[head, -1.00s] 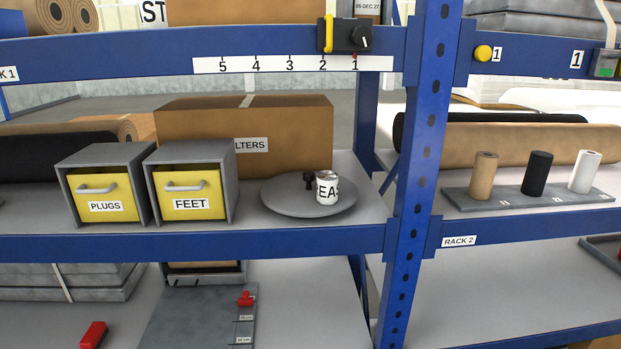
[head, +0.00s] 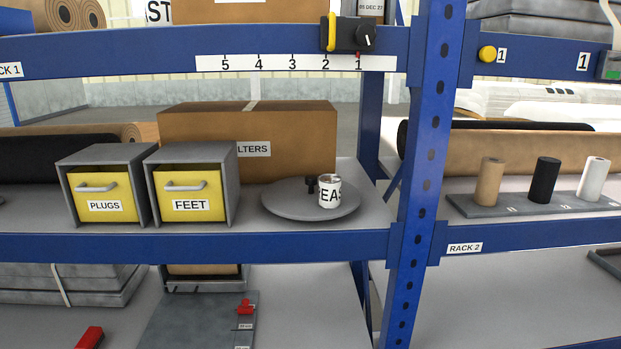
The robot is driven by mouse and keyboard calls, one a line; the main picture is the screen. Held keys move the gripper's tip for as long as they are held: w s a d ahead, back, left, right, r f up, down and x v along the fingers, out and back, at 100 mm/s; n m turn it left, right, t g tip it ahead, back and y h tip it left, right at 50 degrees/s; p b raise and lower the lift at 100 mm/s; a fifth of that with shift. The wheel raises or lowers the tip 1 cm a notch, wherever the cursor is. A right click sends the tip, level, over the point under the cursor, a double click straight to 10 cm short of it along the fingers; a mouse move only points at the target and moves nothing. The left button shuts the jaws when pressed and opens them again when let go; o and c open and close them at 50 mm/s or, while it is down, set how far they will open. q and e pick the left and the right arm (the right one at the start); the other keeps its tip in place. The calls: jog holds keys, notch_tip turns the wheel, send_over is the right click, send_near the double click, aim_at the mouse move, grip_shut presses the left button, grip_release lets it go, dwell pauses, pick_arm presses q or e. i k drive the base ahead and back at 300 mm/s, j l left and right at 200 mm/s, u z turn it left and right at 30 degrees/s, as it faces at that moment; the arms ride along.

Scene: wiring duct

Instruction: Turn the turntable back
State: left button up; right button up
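The turntable (head: 290,208) is a round grey disc on the middle shelf, between the FEET drawer box and the blue upright. A white can (head: 329,192) with part of a black label, "EAS", stands on its right side. A small black knob (head: 311,182) stands on the disc just left of and behind the can. Neither of my grippers shows in the head view.
Two grey boxes with yellow drawers, PLUGS (head: 104,194) and FEET (head: 190,191), stand left of the turntable. A cardboard box (head: 290,135) is behind it. A blue upright (head: 424,170) stands to the right, and a blue beam (head: 200,244) edges the shelf front.

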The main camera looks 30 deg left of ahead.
aim_at(296, 198)
jog(key=i+l+u, duration=0.15)
jog(key=l, duration=0.25)
jog(key=i+l+u, duration=0.2)
jog(key=l, duration=0.2)
jog(key=l+u, duration=0.15)
jog(key=l, duration=0.3)
jog(key=i+l+u, duration=0.2)
jog(key=l, duration=0.25)
jog(key=k+j, duration=0.05)
jog(key=k, duration=0.05)
